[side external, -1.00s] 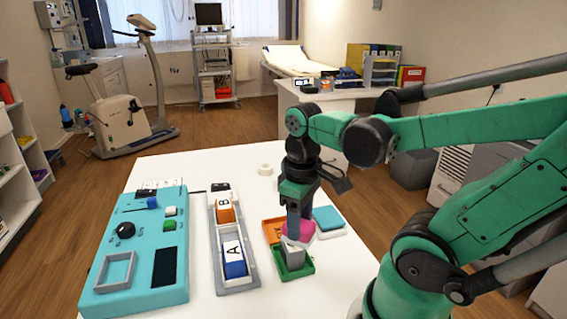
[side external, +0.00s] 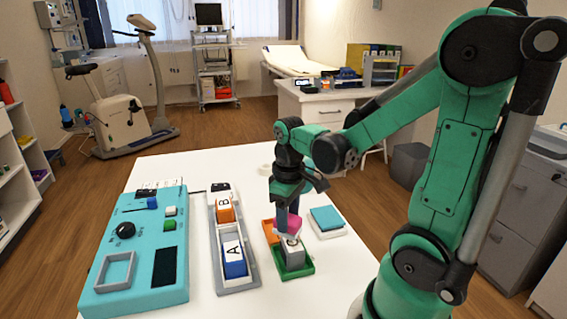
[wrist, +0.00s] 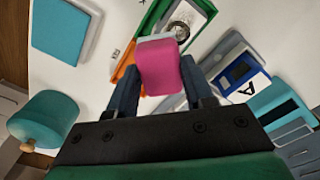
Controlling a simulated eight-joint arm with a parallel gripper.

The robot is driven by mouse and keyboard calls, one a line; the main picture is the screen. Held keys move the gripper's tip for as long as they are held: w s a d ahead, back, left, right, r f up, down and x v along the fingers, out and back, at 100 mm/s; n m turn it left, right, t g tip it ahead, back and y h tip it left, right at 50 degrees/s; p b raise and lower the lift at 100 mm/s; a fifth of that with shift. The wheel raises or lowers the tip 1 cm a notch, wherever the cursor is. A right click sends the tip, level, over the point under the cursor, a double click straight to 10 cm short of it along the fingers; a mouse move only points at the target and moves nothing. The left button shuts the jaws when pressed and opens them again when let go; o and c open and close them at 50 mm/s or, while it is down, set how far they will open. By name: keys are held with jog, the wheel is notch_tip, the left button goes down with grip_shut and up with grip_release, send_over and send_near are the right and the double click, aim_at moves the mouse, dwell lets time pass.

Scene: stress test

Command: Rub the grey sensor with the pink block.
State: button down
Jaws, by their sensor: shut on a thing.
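The pink block (side external: 293,225), with a pale layer at its end, is held between the fingers of my gripper (side external: 287,213). In the wrist view the pink block (wrist: 160,66) sits between both fingers of my gripper (wrist: 162,88). The grey sensor (side external: 293,256) stands in a green tray (side external: 306,268), and its round metallic top (wrist: 184,27) shows just beyond the block in the wrist view. The block is at the sensor's top, on its far side. I cannot tell whether they touch.
An orange tray (side external: 268,230) adjoins the green one. A teal pad (side external: 327,217) lies to the right. To the left are a grey holder with blocks marked A (side external: 232,251) and B (side external: 225,208), and a teal panel (side external: 136,245).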

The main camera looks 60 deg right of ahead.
jog(key=shift+s+a+r, duration=0.1)
jog(key=shift+s+a, duration=2.05)
jog(key=shift+a, duration=0.05)
notch_tip(320, 180, up, 8)
jog(key=shift+f, duration=0.2)
